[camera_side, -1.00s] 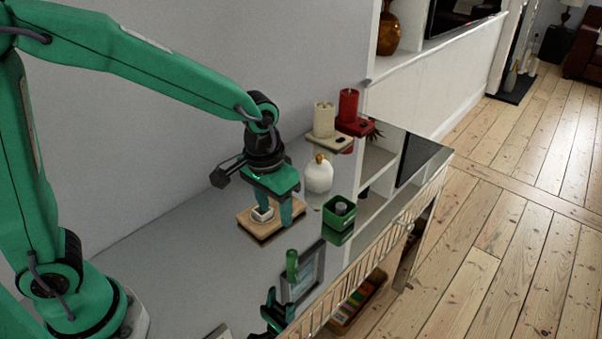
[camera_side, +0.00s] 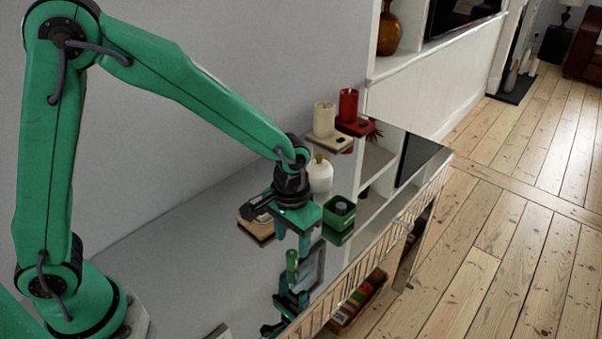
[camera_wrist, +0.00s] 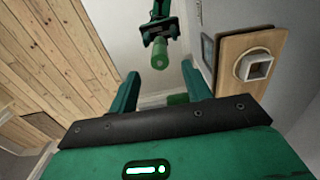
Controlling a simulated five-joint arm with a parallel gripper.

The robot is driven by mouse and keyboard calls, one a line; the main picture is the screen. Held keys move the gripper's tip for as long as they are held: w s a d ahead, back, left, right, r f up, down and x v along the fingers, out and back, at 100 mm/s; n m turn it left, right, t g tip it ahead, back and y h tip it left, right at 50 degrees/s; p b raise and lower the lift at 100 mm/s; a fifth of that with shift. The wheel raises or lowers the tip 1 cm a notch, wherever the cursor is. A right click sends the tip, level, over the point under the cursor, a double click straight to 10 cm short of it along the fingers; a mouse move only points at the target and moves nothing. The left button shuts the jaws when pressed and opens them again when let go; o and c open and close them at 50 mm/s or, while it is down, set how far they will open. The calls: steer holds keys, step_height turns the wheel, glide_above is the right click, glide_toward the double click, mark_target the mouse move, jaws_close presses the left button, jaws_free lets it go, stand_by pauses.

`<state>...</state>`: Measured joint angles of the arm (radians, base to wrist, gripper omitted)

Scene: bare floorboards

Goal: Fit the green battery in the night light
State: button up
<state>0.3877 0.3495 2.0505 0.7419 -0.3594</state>
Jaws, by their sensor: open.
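The green battery (camera_side: 292,260) stands upright on the glossy grey cabinet top. My gripper (camera_side: 293,243) is just above and behind it, jaws open and empty. In the wrist view the battery (camera_wrist: 160,58) shows ahead, between and beyond my open fingers (camera_wrist: 173,82). A dark green patch between the fingers is unclear. A wooden base with a white square socket, apparently the night light (camera_side: 257,230), lies left of my gripper, partly hidden by it. The wrist view shows the base (camera_wrist: 231,55) at the right, its socket (camera_wrist: 254,67) looking empty.
A green box (camera_side: 340,216) with a grey cylinder stands right of my gripper. A white rounded bottle (camera_side: 320,176) is behind. Cream (camera_side: 324,118) and red (camera_side: 348,105) candle-like pieces stand farther back. The glossy top mirrors things. The cabinet's front edge is at the right.

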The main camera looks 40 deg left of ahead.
mark_target(292, 252)
steer(key=shift+f, duration=2.65)
steer(key=shift+c, duration=0.4)
jaws_close()
